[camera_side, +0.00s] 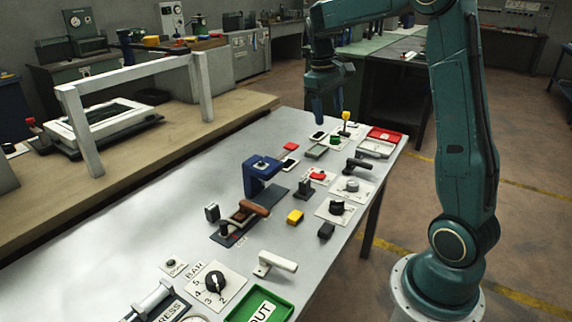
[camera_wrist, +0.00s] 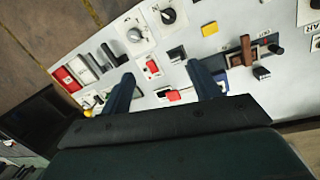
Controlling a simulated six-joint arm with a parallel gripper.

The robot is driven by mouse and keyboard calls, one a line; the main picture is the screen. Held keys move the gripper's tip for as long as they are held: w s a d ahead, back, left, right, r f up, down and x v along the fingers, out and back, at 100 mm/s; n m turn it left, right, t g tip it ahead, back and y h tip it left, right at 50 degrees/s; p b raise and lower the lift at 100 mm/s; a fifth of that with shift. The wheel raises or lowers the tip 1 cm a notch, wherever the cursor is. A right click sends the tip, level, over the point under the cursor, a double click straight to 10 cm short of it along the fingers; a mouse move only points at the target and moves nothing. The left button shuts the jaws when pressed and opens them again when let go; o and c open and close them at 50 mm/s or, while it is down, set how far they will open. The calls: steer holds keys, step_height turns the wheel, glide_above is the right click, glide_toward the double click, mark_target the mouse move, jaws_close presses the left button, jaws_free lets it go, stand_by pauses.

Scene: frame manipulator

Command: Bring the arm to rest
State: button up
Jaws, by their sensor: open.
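My gripper (camera_side: 328,112) hangs down from my teal arm over the far end of the light grey work table (camera_side: 140,228). Its fingers point down and look clear of the table top. In the wrist view my gripper (camera_wrist: 163,88) has its two dark fingers spread wide, with nothing held between them. A small red block (camera_wrist: 173,96) shows on the table in the gap between the fingers, below them. The exact height above the table is hard to tell.
Near the gripper stand a yellow-topped knob (camera_side: 346,116) and a red tray (camera_side: 384,134). A blue press-like frame (camera_side: 262,178), black dials (camera_side: 215,281) and a green tray (camera_side: 262,306) lie nearer. A white frame (camera_side: 134,71) stands on the wooden bench. Left of the table is bare.

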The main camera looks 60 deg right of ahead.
steer(key=s+a+r+n+t, duration=0.1)
steer(key=s+a+r+t, duration=0.1)
steer(key=s+a+r, duration=0.3)
steer(key=s+a+t, duration=0.2)
steer(key=a, duration=0.6)
steer(key=s+a+f+n+t+y, duration=0.1)
steer(key=s+a+f+t, duration=0.1)
steer(key=s+a, duration=0.8)
steer(key=shift+s+f+n+t, duration=0.35)
steer(key=shift+n+t, duration=0.05)
steer(key=shift+t, duration=0.1)
